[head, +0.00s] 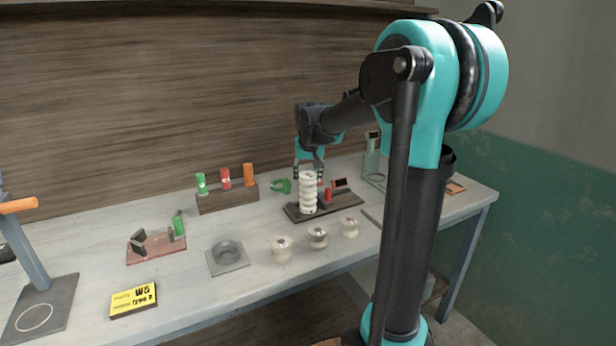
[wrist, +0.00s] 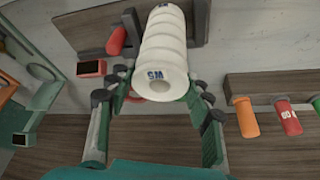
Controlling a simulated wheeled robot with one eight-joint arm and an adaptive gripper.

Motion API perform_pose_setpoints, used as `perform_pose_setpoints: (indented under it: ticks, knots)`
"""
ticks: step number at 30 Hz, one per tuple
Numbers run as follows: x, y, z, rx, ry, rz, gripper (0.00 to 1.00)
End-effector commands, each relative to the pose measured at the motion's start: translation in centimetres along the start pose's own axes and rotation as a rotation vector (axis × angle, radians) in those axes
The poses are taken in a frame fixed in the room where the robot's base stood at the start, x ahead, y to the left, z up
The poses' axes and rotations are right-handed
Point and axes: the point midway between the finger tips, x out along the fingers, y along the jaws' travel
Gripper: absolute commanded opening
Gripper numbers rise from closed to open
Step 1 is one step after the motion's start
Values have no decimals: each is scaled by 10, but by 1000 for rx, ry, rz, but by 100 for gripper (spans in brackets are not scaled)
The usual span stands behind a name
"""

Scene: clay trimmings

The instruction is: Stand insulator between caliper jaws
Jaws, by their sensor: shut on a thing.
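The white ribbed insulator (head: 308,195) stands upright over the dark caliper base (head: 347,200) in the head view. My gripper (head: 309,172) comes from above and is shut on its upper end.
Three short insulators (head: 317,237) stand along the bench front. A grey ring plate (head: 228,258), red-based gauge (head: 156,249) and yellow W5 card (head: 134,299) are left.

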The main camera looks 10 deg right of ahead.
Motion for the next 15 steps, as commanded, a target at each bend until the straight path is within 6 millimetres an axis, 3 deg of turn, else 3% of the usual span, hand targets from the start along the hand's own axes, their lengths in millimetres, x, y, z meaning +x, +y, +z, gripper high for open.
perform_pose_setpoints:
  ticks: [11, 12, 15]
  knots:
    - [3, 0, 1, 0, 0, 0, 0]
    - [3, 0, 1, 0, 0, 0, 54]
    - [3, 0, 1, 0, 0, 0, 67]
